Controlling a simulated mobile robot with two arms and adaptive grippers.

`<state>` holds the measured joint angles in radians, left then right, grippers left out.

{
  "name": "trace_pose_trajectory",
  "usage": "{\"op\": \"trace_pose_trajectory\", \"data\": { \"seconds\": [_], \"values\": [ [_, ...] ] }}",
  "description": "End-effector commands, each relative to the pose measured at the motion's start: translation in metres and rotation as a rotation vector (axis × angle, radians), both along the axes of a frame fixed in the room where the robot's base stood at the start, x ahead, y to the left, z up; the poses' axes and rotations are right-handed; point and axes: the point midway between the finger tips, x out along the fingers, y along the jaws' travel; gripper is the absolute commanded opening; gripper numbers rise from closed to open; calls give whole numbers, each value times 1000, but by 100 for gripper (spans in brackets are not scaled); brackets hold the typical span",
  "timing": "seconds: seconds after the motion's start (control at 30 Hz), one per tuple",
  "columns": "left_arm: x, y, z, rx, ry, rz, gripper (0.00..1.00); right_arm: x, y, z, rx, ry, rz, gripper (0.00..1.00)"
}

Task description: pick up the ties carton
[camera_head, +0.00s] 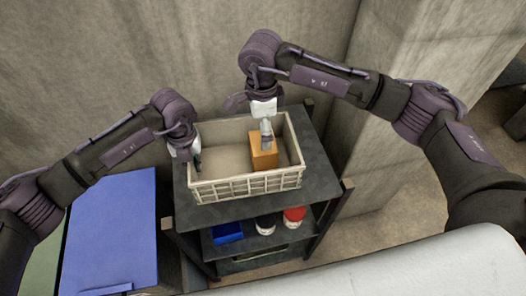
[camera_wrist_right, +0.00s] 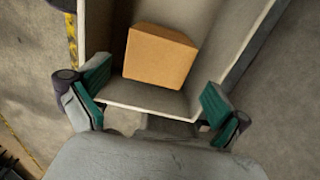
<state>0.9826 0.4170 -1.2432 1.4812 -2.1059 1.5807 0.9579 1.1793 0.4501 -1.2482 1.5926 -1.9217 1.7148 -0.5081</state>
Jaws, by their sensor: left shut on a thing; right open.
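The ties carton, a plain orange-brown box (camera_head: 263,160), sits in the right half of a cream crate (camera_head: 247,187). It also shows in the right wrist view (camera_wrist_right: 158,57), just beyond the crate wall nearest the gripper. My right gripper (camera_head: 266,139) is open above the carton's far side; its green-padded fingers (camera_wrist_right: 152,104) are spread wide and hold nothing. My left gripper (camera_head: 194,156) is shut at the crate's left wall, seemingly on its rim; its fingertips are partly hidden.
The crate stands on the dark top of a shelf unit (camera_head: 318,165). A blue bin (camera_head: 227,232), a white container (camera_head: 265,225) and a red-topped one (camera_head: 294,215) are on the lower shelf. A blue panel (camera_head: 110,232) lies left. The crate's left half is empty.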

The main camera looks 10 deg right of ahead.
Motion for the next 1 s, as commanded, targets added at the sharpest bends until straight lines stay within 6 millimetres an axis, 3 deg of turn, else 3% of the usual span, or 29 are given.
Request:
{"op": "trace_pose_trajectory", "data": {
  "seconds": [0.1,0.37,0.7,0.93,1.0],
  "values": [
    [0,0,1,-1,-2,0,0,0,0,-19,0,2,0,100],
    [0,0,1,-1,-2,0,0,-1,0,-36,0,0,2,100],
    [0,0,1,-1,-2,0,0,-2,-2,-80,0,1,2,100],
    [0,0,1,-1,-2,0,0,-2,-2,-83,0,0,3,100],
    [0,0,1,-1,-2,0,0,-2,-2,-83,0,0,3,88]
  ]
}}
